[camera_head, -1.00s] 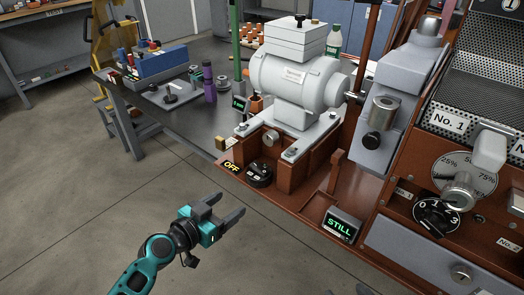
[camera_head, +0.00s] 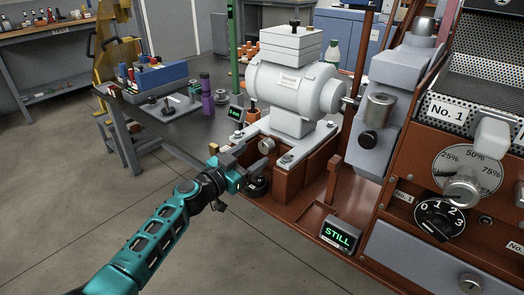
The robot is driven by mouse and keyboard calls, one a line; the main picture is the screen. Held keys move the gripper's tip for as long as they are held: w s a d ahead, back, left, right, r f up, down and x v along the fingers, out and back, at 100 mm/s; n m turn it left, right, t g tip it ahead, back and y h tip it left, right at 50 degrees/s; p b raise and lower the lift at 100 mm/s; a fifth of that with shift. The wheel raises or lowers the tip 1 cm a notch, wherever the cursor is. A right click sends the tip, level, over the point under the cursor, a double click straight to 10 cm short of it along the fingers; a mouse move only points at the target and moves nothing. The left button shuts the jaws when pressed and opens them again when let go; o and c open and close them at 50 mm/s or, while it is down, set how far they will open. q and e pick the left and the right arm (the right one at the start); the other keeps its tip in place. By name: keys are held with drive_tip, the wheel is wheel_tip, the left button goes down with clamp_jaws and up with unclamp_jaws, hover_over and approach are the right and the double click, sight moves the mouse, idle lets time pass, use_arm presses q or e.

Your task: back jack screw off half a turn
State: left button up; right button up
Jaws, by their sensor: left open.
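A grey motor (camera_head: 292,88) sits on a light plate on a brown base. A round silver screw head (camera_head: 267,145), which looks like the jack screw, faces out at the front of the base below the motor. My left gripper (camera_head: 254,158) is open, its two fingers pointing at the base close to the screw head. I cannot tell whether a finger touches the screw. Nothing shows between the fingers. My right gripper is not in view.
A display (camera_head: 340,234) reads STILL. The roaster panel with the No. 1 dial (camera_head: 438,218) stands right. A bench (camera_head: 200,127) with tools stands behind left. The floor at left is clear.

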sight(263, 149)
use_arm(q)
drive_tip(key=shift+b+x, duration=0.75)
drive_tip(key=shift+x, duration=1.8)
drive_tip(key=shift+c, duration=0.3)
drive_tip(key=c, duration=1)
